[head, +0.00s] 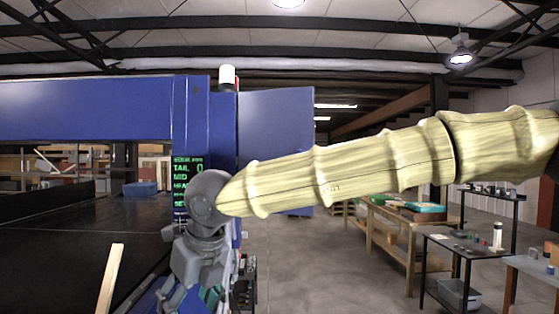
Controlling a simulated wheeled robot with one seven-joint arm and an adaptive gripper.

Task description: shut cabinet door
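The blue cabinet door (276,125) stands open, reaching to the right from the blue cabinet (222,120) beside the conveyor frame. My arm, in a ribbed pale yellow cover, crosses in front of the door's lower part and hides some of it. My gripper (190,295) hangs below the grey wrist, pointing down, in front of the cabinet's lower part. Its fingertips are at or below the bottom edge of the picture, so its opening is unclear. I cannot tell whether it touches the cabinet.
A blue beam (90,110) spans the dark conveyor belt (60,245) at left. A screen with green text (187,168) is on the cabinet's front. Wooden benches (385,235) and a black table (465,245) stand at right. Floor between is clear.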

